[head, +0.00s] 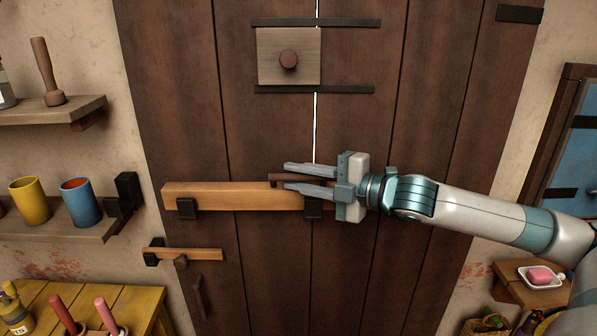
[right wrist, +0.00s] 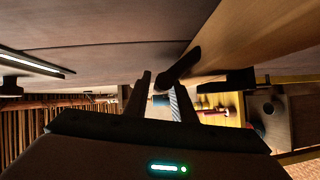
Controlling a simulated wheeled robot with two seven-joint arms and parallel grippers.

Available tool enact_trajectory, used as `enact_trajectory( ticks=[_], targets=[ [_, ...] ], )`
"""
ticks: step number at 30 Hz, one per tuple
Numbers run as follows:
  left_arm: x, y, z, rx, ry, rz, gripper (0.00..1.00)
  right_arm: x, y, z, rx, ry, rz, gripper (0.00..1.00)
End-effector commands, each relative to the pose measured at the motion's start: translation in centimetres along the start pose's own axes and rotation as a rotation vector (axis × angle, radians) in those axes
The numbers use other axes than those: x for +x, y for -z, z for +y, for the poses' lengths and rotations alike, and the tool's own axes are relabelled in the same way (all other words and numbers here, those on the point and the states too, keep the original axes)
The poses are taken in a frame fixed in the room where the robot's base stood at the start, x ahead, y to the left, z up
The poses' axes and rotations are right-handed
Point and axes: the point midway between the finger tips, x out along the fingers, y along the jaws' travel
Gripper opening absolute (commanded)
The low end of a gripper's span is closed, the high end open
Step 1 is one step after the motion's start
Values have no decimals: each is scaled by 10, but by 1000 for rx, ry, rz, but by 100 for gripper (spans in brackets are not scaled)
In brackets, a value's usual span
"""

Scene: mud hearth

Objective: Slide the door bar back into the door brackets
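The door bar (head: 225,193) is a light wooden beam lying level across the dark plank door. Dark door brackets (head: 187,208) hold it from below near its left end and again beside my gripper. Its right end is hidden behind my right gripper (head: 309,179). A dark peg (head: 277,182) sticks out from the bar. My right gripper's two fingers are apart, one above and one below the peg. In the right wrist view the peg (right wrist: 181,68) reaches toward the gap between the fingertips, beside the bar (right wrist: 235,42); contact is unclear. My left gripper is out of view.
A black wall bracket (head: 125,192) stands empty left of the door. A smaller latch bar (head: 190,254) sits below the bar. A shuttered hatch (head: 288,57) is above. Shelves with a yellow cup (head: 30,201) and a blue cup (head: 80,203) are at left.

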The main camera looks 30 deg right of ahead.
Motion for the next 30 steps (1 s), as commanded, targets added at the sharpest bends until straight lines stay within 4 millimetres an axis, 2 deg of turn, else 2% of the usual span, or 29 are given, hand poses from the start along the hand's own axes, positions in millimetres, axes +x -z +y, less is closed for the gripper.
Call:
enact_trajectory(
  ticks=[11, 14, 15, 30],
  targets=[
    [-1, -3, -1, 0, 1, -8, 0, 0, 0, 0, 1, 0, 0, 23],
    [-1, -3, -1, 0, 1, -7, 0, 0, 0, 0, 1, 0, 0, 2],
    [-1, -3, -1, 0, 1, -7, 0, 0, 0, 0, 1, 0, 0, 0],
    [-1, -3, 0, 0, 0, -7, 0, 0, 0, -1, 1, 1, 0, 0]
  ],
)
